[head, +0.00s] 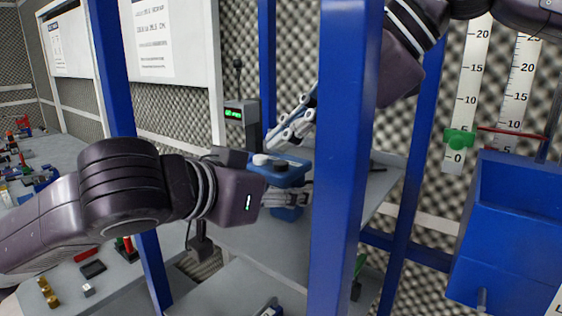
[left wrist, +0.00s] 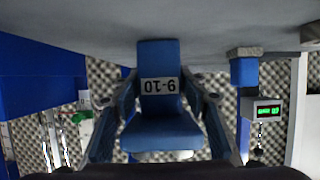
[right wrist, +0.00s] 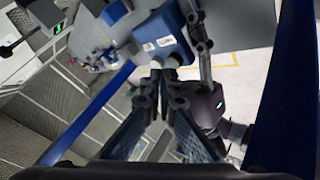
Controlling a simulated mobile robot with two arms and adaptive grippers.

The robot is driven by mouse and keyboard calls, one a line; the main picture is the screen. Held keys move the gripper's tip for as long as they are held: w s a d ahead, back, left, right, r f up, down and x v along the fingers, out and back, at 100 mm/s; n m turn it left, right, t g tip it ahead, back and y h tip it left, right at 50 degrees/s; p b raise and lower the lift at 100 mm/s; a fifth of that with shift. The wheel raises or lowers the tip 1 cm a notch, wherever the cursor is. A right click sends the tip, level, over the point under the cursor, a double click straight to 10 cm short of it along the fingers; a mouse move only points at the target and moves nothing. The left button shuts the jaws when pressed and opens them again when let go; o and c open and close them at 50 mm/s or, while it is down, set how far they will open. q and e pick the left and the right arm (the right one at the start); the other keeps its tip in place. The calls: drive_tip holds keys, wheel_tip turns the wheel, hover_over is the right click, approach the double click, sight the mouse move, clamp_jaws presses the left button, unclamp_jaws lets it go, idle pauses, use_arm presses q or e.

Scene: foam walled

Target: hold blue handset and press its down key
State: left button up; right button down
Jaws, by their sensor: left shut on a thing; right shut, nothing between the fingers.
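The blue handset (head: 289,178) is upright at the shelf, with a pale key (head: 261,159) and a darker key (head: 281,165) on top. I cannot tell which is the down key. My left gripper (head: 290,198) is shut on the handset's body; in the left wrist view the handset (left wrist: 160,60) sits between both fingers, its label upside down. My right gripper (head: 277,138) is shut and empty, pointing down just above the keys. In the right wrist view its fingertips (right wrist: 157,76) are close to the handset (right wrist: 163,35) and its keys; contact is unclear.
A blue post (head: 343,160) stands in front, just right of the handset, and hides part of the right arm. A grey box with a green display (head: 242,122) stands behind. A blue bin (head: 515,220) hangs at right. A cluttered bench (head: 75,175) lies left.

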drive_tip(key=shift+f, duration=0.1)
idle(0.6)
drive_tip(key=shift+f, duration=0.35)
